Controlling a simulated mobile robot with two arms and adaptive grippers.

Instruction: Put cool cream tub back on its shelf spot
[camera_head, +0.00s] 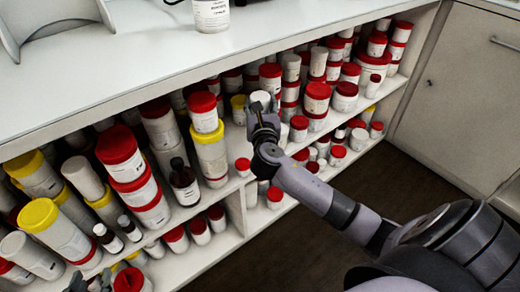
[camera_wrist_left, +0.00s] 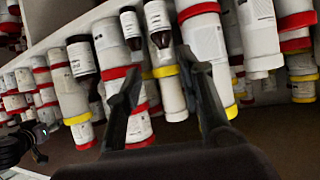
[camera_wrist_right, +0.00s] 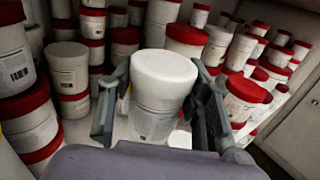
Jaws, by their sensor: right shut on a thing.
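The cream tub, a white jar with a plain white lid, is between the fingers of my right gripper (camera_wrist_right: 160,105). The tub's lid (camera_wrist_right: 164,72) fills the middle of the right wrist view, and the tub is upright. In the head view the tub (camera_head: 260,97) is at the upper shelf, among red-lidded jars. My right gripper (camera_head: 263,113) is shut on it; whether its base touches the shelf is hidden. My left gripper (camera_wrist_left: 165,95) is open and empty in front of jars. Only a bit of it shows at the bottom left of the head view.
Red-lidded jars crowd the shelf around the tub, with one large jar (camera_wrist_right: 186,40) close behind it. A yellow-lidded jar (camera_head: 210,150) and a dark bottle (camera_head: 184,183) stand left. The white counter (camera_head: 120,70) overhangs the shelf (camera_head: 160,222). Dark floor is clear below.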

